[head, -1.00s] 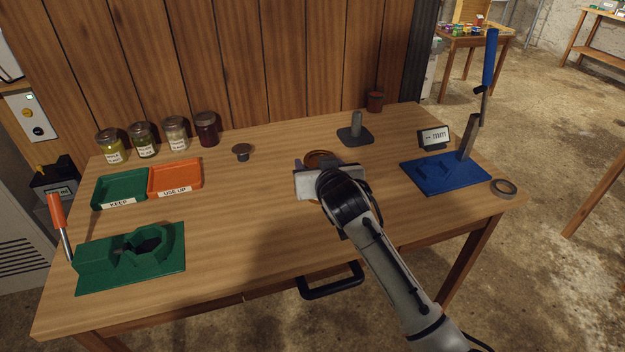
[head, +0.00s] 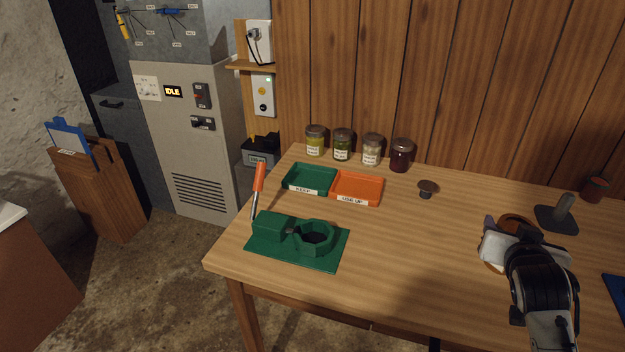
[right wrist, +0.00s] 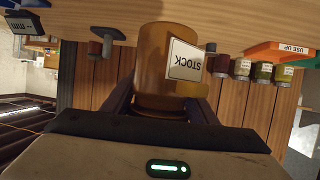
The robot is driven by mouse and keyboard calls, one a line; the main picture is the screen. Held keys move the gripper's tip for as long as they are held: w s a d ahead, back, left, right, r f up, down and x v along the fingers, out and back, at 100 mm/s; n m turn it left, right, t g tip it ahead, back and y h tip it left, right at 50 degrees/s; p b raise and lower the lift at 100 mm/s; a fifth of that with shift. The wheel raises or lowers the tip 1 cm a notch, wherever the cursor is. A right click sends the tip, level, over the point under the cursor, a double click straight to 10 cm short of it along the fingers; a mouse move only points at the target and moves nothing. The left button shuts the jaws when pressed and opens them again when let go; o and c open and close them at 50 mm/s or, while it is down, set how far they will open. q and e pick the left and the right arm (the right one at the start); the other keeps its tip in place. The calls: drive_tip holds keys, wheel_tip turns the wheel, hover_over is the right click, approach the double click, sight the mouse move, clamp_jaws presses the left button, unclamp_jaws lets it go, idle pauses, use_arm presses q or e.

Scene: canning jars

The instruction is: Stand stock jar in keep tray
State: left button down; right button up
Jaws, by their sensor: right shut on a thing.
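The stock jar (right wrist: 152,60) is amber-brown with a white STOCK label that reads upside down in the right wrist view. In the head view only part of the jar (head: 517,220) shows behind my right gripper (head: 512,247). My right gripper (right wrist: 163,98) is shut around the jar's sides. The jar is at the table's right part; I cannot tell whether it touches the tabletop. The keep tray (head: 310,180) is green, labelled KEEP and empty, at the table's back left, well to the left of my right gripper. My left gripper is not in view.
An empty orange USE UP tray (head: 357,188) adjoins the keep tray. Several filled jars (head: 342,145) line the back edge. A green fixture (head: 298,240) with an orange-handled lever stands in front of the trays. The table's middle front is clear.

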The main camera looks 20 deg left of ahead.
drive_tip(key=shift+r, duration=0.15)
drive_tip(key=s+r, duration=0.1)
drive_tip(key=r, duration=0.1)
drive_tip(key=s+d+r, duration=0.1)
drive_tip(key=r, duration=0.1)
drive_tip(key=s+r, duration=0.1)
drive_tip(key=shift+d+r, duration=0.15)
drive_tip(key=shift+r, duration=0.25)
drive_tip(key=s+r+n+y, duration=0.1)
drive_tip(key=s+r, duration=0.9)
drive_tip(key=s, duration=0.4)
drive_tip(key=shift+s, duration=0.4)
drive_tip(key=shift+d, duration=0.1)
